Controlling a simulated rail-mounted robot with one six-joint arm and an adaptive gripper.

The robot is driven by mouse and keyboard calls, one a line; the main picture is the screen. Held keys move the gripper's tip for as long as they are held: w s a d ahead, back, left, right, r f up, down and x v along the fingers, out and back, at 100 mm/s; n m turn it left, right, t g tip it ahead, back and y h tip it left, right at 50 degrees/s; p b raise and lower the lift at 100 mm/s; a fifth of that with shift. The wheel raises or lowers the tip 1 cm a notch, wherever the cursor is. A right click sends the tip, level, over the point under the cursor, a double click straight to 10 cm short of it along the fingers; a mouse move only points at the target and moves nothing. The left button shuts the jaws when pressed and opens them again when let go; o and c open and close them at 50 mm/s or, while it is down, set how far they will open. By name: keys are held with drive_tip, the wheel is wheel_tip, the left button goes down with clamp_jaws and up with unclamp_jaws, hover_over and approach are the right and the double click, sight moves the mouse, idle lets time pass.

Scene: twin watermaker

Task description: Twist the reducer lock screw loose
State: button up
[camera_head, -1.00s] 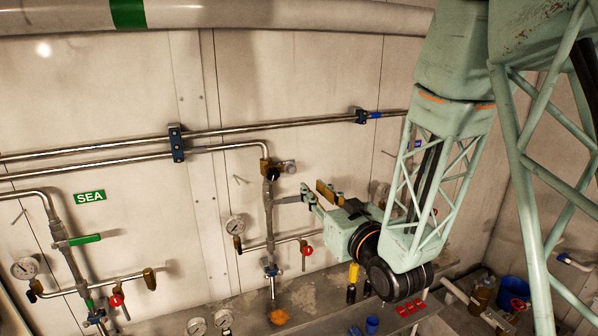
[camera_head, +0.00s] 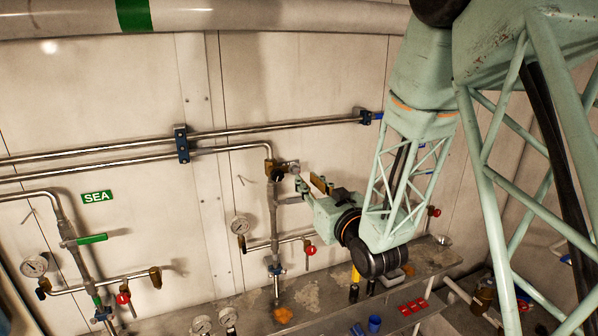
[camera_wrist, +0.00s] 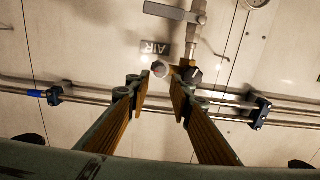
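The pipe assembly has a brass elbow (camera_head: 270,166) with a small round silver screw knob (camera_head: 293,167) sticking out beside it, likely the reducer lock screw. In the wrist view the round knob (camera_wrist: 160,70) shows just beyond and between the fingertips, with the brass fitting (camera_wrist: 190,73) to its right. My gripper (camera_head: 308,183) is just below and right of the knob in the head view. In the wrist view my gripper (camera_wrist: 161,86) is open, with its two wood-coloured fingers apart and nothing between them. Whether a finger touches the knob cannot be told.
A grey valve handle (camera_wrist: 172,12) and an upside-down AIR label (camera_wrist: 155,49) lie beyond the knob. Horizontal steel pipes (camera_head: 230,147) run along the wall. A gauge (camera_head: 241,225) and a red-handled valve (camera_head: 310,249) sit lower. A bench (camera_head: 330,295) is below.

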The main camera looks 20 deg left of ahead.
sight(297, 171)
drive_tip(key=shift+p+x, duration=0.75)
drive_tip(key=shift+x, duration=2.7)
drive_tip(key=c, duration=0.6)
drive_tip(key=shift+o, duration=0.2)
